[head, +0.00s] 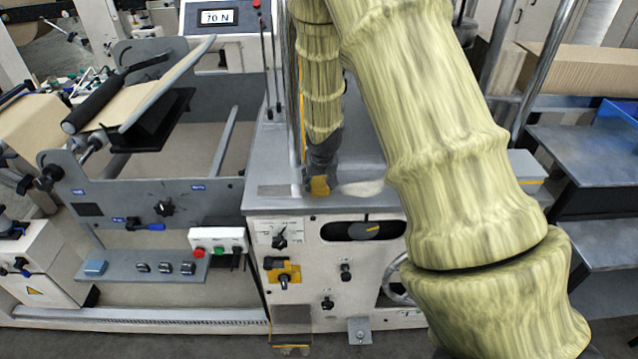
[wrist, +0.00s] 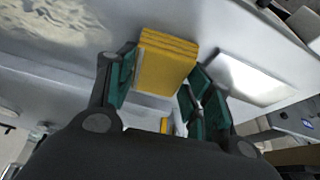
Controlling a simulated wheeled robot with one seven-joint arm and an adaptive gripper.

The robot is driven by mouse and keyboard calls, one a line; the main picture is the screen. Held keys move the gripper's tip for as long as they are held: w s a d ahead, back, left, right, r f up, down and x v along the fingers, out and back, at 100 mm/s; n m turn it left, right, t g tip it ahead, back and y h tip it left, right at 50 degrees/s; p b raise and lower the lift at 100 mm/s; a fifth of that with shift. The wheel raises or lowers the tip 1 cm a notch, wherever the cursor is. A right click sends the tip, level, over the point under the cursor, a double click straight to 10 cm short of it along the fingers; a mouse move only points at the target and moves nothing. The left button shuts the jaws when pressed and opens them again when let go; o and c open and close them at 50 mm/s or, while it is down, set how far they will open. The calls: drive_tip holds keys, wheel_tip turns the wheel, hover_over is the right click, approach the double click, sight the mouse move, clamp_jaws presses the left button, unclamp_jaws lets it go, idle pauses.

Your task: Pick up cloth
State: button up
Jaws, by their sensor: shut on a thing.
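The cloth is a folded yellow stack (wrist: 166,66) in the wrist view, between the two teal-padded fingers of my gripper (wrist: 158,84). My gripper is shut on it. In the head view my gripper (head: 322,158) points down at the grey top of the machine, and part of the yellow cloth (head: 320,185) shows at its tip. I cannot tell whether the cloth touches the surface or is just above it. My own arm hides part of the top to the right.
A pale patch (head: 361,188) lies on the grey machine top (head: 270,165), right of my gripper. Upright rods (head: 298,110) stand close behind. A control panel (head: 335,260) with knobs faces front. A roller unit (head: 95,105) is at left, shelves (head: 585,150) at right.

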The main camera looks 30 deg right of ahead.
sight(318, 178)
drive_tip(key=shift+r+b, duration=0.85)
drive_tip(key=shift+r, duration=0.8)
drive_tip(key=s+a+r+b, duration=0.1)
drive_tip(key=s+a+b, duration=0.4)
drive_tip(key=s+a, duration=0.5)
drive_tip(key=shift+s+r, duration=0.4)
drive_tip(key=shift+s, duration=0.75)
drive_tip(key=shift+a, duration=0.1)
